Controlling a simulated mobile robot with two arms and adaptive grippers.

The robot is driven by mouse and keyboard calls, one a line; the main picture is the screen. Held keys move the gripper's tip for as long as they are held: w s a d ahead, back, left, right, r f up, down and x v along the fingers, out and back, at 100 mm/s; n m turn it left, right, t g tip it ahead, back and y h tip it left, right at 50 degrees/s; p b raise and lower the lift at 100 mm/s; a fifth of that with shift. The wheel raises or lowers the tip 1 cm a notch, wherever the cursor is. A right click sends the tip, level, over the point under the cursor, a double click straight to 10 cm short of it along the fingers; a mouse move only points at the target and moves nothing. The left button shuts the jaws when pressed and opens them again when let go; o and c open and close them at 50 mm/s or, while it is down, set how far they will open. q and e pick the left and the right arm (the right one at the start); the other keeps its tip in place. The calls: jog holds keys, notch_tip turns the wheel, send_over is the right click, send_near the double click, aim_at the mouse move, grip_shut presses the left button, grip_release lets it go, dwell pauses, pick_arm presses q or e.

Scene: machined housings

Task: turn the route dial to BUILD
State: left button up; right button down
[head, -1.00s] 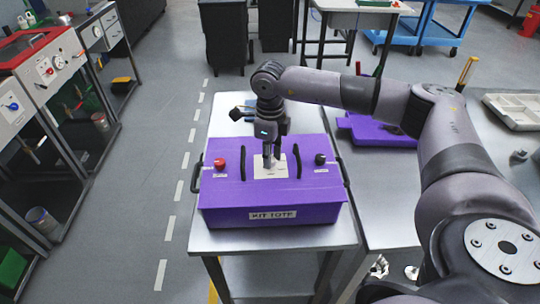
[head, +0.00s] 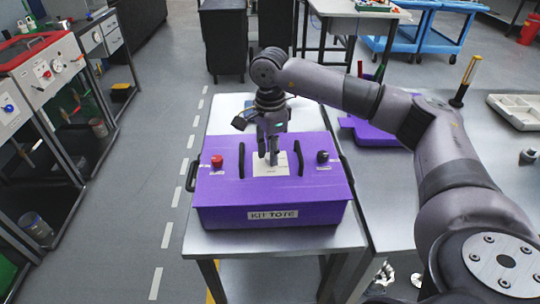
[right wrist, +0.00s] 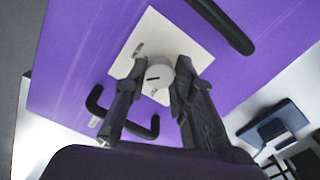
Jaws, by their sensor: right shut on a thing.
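The purple kit tote (head: 225,190) stands on a metal table, with a white plate (head: 284,170) on its top. In the right wrist view, the pale round dial (right wrist: 160,73) sits on that white plate (right wrist: 190,41) and carries a short dark mark. Small labels show on the plate, too small to read. My right gripper (head: 269,160) points down at the plate and is shut on the dial. In the right wrist view its fingers (right wrist: 161,66) stand on either side of the dial. My left gripper is not in view.
Two black handles (head: 241,161) (head: 299,158) flank the plate. A red knob (head: 217,161) and a black knob (head: 322,157) sit farther out on the lid. The table on the right holds a purple tray and a pale compartment tray (head: 518,110).

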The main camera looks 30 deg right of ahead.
jog(key=shift+n+b, duration=0.35)
jog(key=shift+n, duration=0.55)
jog(key=c, duration=1.3)
grip_release()
jog(key=shift+c, duration=0.2)
notch_tip(320, 180, up, 12)
